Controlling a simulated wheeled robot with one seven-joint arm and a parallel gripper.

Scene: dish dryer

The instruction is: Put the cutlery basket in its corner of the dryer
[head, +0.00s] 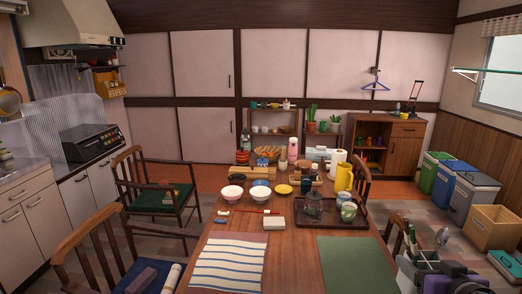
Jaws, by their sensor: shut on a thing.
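The cutlery basket (426,268) is a small grey holder at the bottom right of the head view, with a spoon and other utensils standing up out of it. My gripper (441,270) is at the basket, partly cut off by the bottom edge, with dark and purple parts of my arm beside it. It is shut on the basket; the fingertips are hard to make out. The basket shows to the right of the wooden table, near its front right edge. I cannot make out the dryer or its corner in this view.
The wooden table (290,233) holds bowls, a dark tray (318,219), a striped mat (228,264) and a green mat (358,266). Chairs stand around it. Bins (472,200) and a cardboard box (490,229) stand along the right wall. A kitchen counter with a black appliance (92,143) is at left.

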